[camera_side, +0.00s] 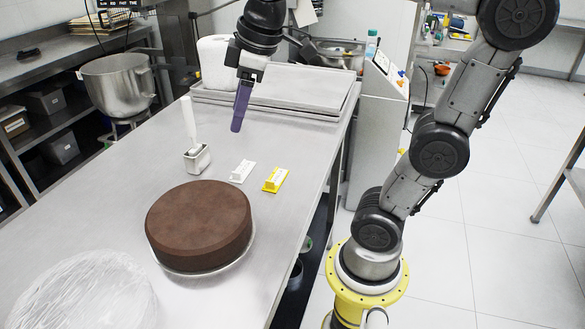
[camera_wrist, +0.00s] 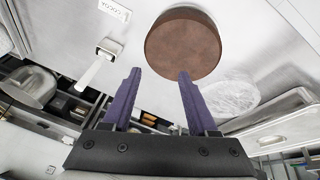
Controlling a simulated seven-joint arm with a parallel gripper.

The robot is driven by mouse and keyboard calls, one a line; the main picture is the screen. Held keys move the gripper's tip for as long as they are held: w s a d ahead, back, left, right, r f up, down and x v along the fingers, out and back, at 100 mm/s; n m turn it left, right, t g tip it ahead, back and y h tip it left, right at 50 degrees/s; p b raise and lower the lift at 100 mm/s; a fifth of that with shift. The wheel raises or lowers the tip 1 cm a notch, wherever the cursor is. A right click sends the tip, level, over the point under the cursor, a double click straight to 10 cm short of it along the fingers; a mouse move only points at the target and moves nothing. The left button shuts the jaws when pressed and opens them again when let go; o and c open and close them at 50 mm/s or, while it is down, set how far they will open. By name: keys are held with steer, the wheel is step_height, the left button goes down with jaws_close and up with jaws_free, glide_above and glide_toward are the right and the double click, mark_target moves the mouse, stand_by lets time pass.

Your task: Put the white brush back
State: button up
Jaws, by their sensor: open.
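A white brush (camera_side: 189,120) stands upright, its handle pointing up from a small white and grey holder (camera_side: 197,160) on the metal table. In the wrist view the brush handle (camera_wrist: 92,72) slants down-left from the holder (camera_wrist: 108,48); the brush's lower end is hidden inside or behind it. My gripper (camera_side: 240,120) has purple fingers pointing down, above the table to the right of the brush and apart from it. In the wrist view my gripper (camera_wrist: 159,75) is open, with nothing between its fingers.
A brown round cake (camera_side: 200,225) sits in front of the holder. A white label block (camera_side: 243,171) and a yellow one (camera_side: 275,179) lie to its right. Stacked trays (camera_side: 285,90) are behind; a plastic-wrapped bowl (camera_side: 85,290) is at front left. The table between holder and trays is clear.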

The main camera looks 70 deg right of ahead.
steer(key=s+a+f+m+t, duration=0.1)
steer(key=s+f+m, duration=0.3)
steer(key=s+f, duration=0.5)
steer(key=shift+s+a+f+m+t, duration=0.15)
steer(key=shift+s+a+m+t, duration=0.15)
steer(key=shift+s+a, duration=0.55)
